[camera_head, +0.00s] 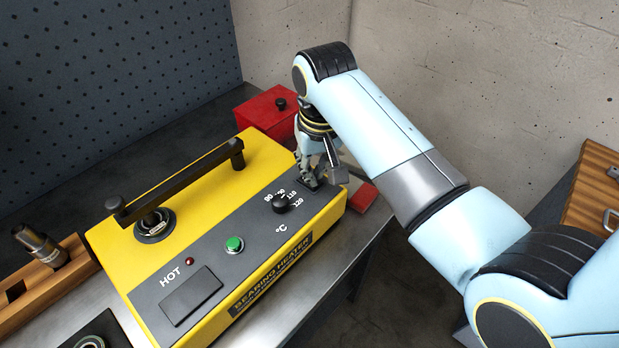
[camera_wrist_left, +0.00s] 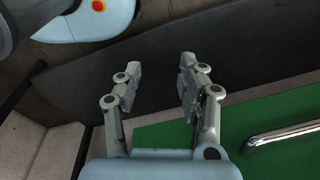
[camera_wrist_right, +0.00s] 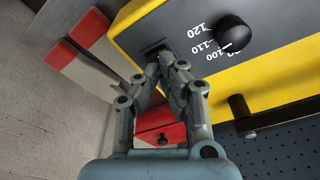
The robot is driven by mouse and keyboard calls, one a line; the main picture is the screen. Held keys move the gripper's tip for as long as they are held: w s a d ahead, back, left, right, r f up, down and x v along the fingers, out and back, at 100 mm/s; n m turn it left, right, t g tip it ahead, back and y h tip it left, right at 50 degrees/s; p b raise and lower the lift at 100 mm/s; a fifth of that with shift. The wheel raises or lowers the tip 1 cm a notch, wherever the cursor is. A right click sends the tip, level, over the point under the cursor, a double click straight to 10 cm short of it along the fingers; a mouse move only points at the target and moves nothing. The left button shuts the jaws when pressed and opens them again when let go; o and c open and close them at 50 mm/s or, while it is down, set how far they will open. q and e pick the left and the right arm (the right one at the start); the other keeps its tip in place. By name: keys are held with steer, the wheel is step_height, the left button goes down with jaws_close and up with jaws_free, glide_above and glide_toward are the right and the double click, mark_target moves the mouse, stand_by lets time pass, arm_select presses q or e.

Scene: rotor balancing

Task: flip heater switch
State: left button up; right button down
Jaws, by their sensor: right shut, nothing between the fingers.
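The yellow bearing heater (camera_head: 262,152) stands on the grey bench with a dark control panel. The panel has a black temperature dial (camera_head: 281,203), a green button (camera_head: 234,244), a small red HOT lamp (camera_head: 189,261) and a dark blank display. A dark switch (camera_wrist_right: 158,50) lies at the panel's end past the dial numbers, partly hidden by my right fingertips. My right gripper (camera_head: 311,185) is shut and empty, its tips at or just over the switch; contact is unclear. The dial (camera_wrist_right: 233,33) also shows in the right wrist view. My left gripper (camera_wrist_left: 160,85) is open and empty, away from the heater.
A red box (camera_head: 268,113) with a black knob stands behind the heater. A black bar handle (camera_head: 185,180) spans the heater's top. A wooden block (camera_head: 45,285) with a metal tool is at left. A green surface (camera_wrist_left: 270,120) lies near my left gripper.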

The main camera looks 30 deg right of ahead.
steer(key=shift+f+b, duration=0.3)
steer(key=shift+f, duration=0.6)
step_height(320, 180, up, 3)
steer(key=shift+f+p, duration=0.15)
steer(key=shift+p, duration=0.9)
steer(key=shift+r, duration=2.2)
